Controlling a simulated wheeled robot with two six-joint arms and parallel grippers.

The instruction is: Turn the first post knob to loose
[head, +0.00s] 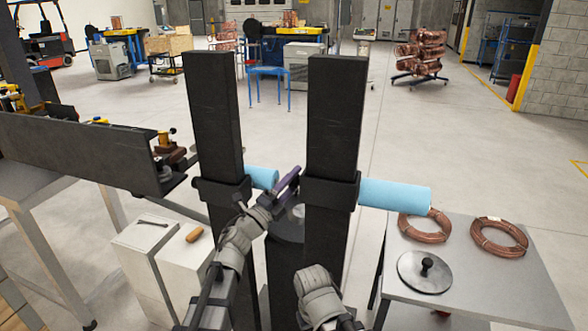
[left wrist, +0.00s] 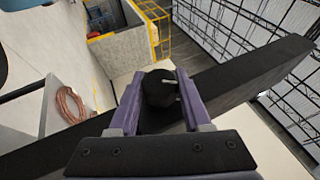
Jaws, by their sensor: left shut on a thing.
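Two tall black posts stand ahead of me, a left post (head: 213,115) and a right post (head: 334,110). Each has a black collar and a pale blue cylinder, one on the left (head: 262,178) and one on the right (head: 395,194). My left gripper (head: 292,181) is between the posts, its purple fingers close to the right post's collar (head: 331,190). In the left wrist view my left gripper (left wrist: 162,98) is shut on a round black knob (left wrist: 157,88), with a finger at each side of it. The knob is hidden in the head view. My right gripper is out of view.
A grey table (head: 475,285) at the right holds copper coils (head: 498,237) and a round plate with a handle (head: 425,271). White boxes (head: 145,250) with small tools stand at the left, beside a bench with a dark panel (head: 75,150). The floor beyond is mostly open.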

